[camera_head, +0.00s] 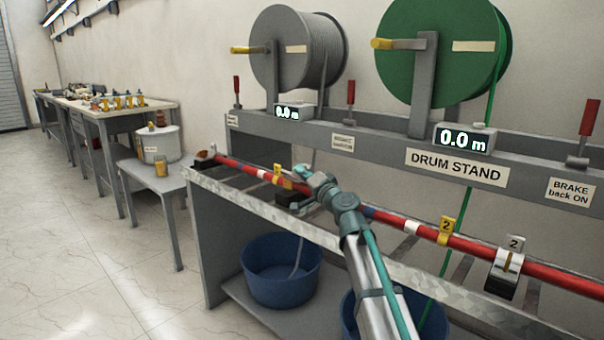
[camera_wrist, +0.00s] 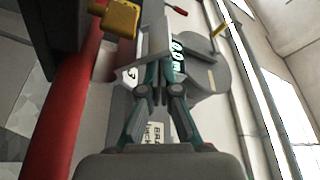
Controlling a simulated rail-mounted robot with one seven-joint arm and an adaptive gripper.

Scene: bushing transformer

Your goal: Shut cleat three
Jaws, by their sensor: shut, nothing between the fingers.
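Cleat three shows in the wrist view as a pale strap with a number plate (camera_wrist: 130,76), right in front of my gripper (camera_wrist: 160,88). My gripper's fingers are together with nothing between them, close to the strap; I cannot tell whether they touch it. In the head view my gripper (camera_head: 301,172) is over the cable at the cleat's dark base (camera_head: 291,200), and my wrist hides most of the cleat. Whether its strap is closed is unclear. The red cable (camera_head: 385,216) runs along the bench, and shows left of the gripper in the wrist view (camera_wrist: 72,110).
Cleat two (camera_head: 507,262) stands around the cable at right. Yellow tags marked 3 (camera_head: 277,172) and 2 (camera_head: 446,230) are on the cable. The drum stand (camera_head: 380,143), with grey (camera_head: 297,70) and green (camera_head: 425,80) drums, stands behind. A blue tub (camera_head: 280,278) sits below.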

